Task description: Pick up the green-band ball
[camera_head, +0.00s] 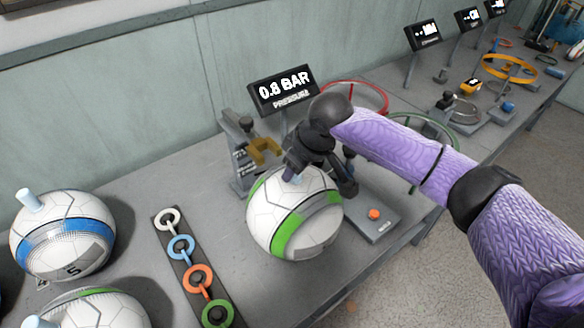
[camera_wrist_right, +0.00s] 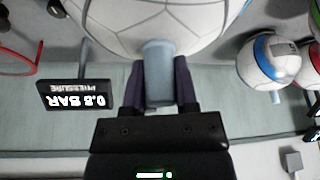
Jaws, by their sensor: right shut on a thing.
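The green-band ball (camera_head: 286,235) is white with a green band and a grey patch, in front of the pressure display in the head view. My right gripper (camera_head: 291,172) is above it and shut on the pale blue peg on its top. In the right wrist view the peg (camera_wrist_right: 158,75) sits between the two dark fingers (camera_wrist_right: 160,92), with the white ball (camera_wrist_right: 140,22) just beyond. I cannot tell whether the ball touches the bench or the stand below. My left gripper is out of view.
The display (camera_head: 283,90) reads 0.8 BAR. A blue-band ball (camera_head: 62,262) and another partly cut-off ball with some green (camera_head: 95,312) are at left. A strip of coloured rings (camera_head: 181,247) lies between. A flat base with an orange button (camera_head: 374,214) is at right.

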